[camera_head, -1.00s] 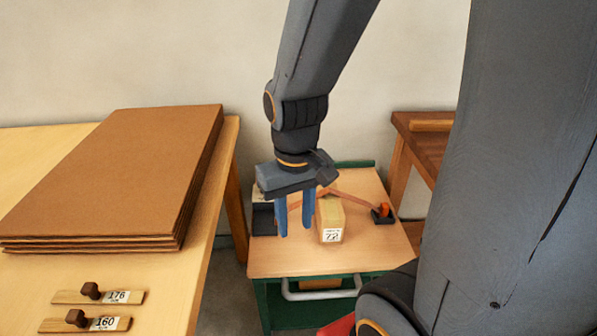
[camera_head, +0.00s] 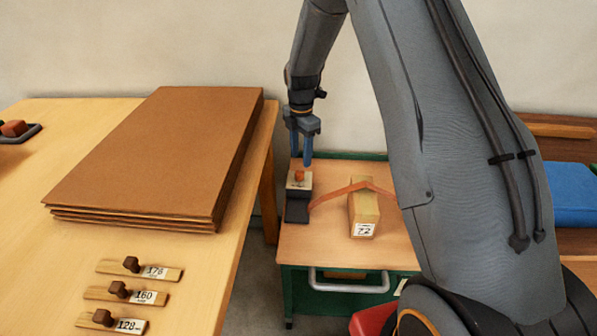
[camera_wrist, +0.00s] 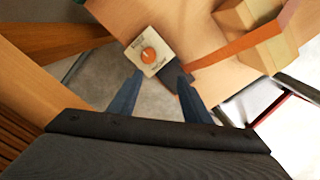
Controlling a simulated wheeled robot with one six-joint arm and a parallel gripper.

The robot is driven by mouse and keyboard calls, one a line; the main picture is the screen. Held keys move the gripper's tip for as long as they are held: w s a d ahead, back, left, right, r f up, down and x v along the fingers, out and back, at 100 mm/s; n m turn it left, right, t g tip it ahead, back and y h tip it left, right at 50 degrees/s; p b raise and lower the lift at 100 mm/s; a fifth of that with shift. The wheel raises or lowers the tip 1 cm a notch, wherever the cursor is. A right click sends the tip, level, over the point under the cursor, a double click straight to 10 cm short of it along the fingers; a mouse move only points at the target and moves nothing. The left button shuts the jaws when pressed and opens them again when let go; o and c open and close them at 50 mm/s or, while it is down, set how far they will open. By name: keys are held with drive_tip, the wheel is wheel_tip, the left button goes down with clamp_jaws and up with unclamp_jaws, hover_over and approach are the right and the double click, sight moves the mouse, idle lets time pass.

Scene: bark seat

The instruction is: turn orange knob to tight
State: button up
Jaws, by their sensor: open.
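The orange knob (camera_head: 299,175) sits on a pale labelled plate on a dark block (camera_head: 297,205) at the left edge of the small green-framed cart (camera_head: 300,250). In the wrist view the round knob (camera_wrist: 148,55) shows with a pale line across it; the plate's lettering is too small to read. My gripper (camera_head: 301,160) is open and empty, its blue fingers above and just behind the knob. In the wrist view the knob lies beyond the fingertips (camera_wrist: 157,75), apart from them. An orange strap (camera_head: 345,190) runs from the block over a wooden block (camera_head: 363,210) labelled 72.
A table (camera_head: 200,270) on the left holds stacked brown sheets (camera_head: 160,150) and several labelled wooden strips with knobs. A wooden bench (camera_head: 560,130) with a blue item (camera_head: 572,193) stands right. The cart's front top is clear.

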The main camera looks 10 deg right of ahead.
sight(298, 172)
drive_tip(key=w+f+n, duration=0.2)
drive_tip(key=shift+w+f+n, duration=0.35)
drive_tip(key=shift+n, duration=0.05)
drive_tip(key=shift+w+f+p, duration=0.1)
drive_tip(key=shift+f+p, duration=0.75)
drive_tip(key=shift+f, duration=3)
drive_tip(key=c, duration=1)
drive_tip(key=shift+c, duration=0.2)
